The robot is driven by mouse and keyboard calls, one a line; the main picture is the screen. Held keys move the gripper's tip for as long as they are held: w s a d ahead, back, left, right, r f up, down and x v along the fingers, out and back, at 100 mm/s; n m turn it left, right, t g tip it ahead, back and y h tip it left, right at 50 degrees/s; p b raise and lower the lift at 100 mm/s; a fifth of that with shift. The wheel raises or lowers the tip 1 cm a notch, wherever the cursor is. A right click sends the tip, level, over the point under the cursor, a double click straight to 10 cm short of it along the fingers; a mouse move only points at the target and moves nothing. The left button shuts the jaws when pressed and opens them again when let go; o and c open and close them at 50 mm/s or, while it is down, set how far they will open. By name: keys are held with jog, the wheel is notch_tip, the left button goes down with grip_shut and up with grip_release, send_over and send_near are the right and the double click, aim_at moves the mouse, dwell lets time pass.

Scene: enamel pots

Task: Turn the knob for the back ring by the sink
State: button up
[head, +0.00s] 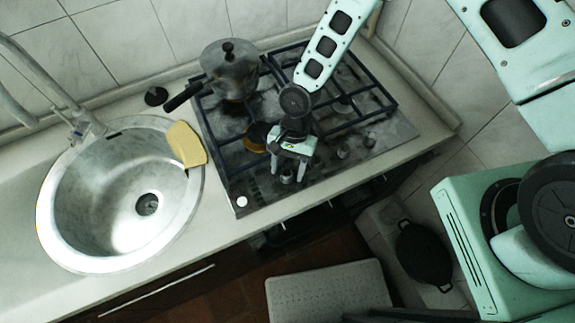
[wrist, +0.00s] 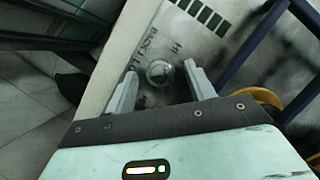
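My gripper (head: 288,172) is open over the front strip of the hob, its fingers pointing down. In the wrist view my gripper (wrist: 160,74) has a round grey knob (wrist: 160,73) showing between its spread fingertips; I cannot tell whether either finger touches it. The same knob (head: 287,177) shows between the fingers in the head view. Printed letters surround it. Two other knobs (head: 342,151) (head: 370,140) stand further right on the hob (head: 232,183). The back ring nearest the sink is mostly hidden under a moka pot (head: 229,75).
The sink (head: 100,205) is left of the hob, with a yellow cloth (head: 186,145) on its rim. Dark pan supports (head: 215,130) rise behind my gripper. An orange-yellow round item (head: 254,146) lies close by. The pot's handle juts left.

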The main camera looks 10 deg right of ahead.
jog(key=shift+s+f, duration=0.1)
jog(key=shift+f, duration=0.2)
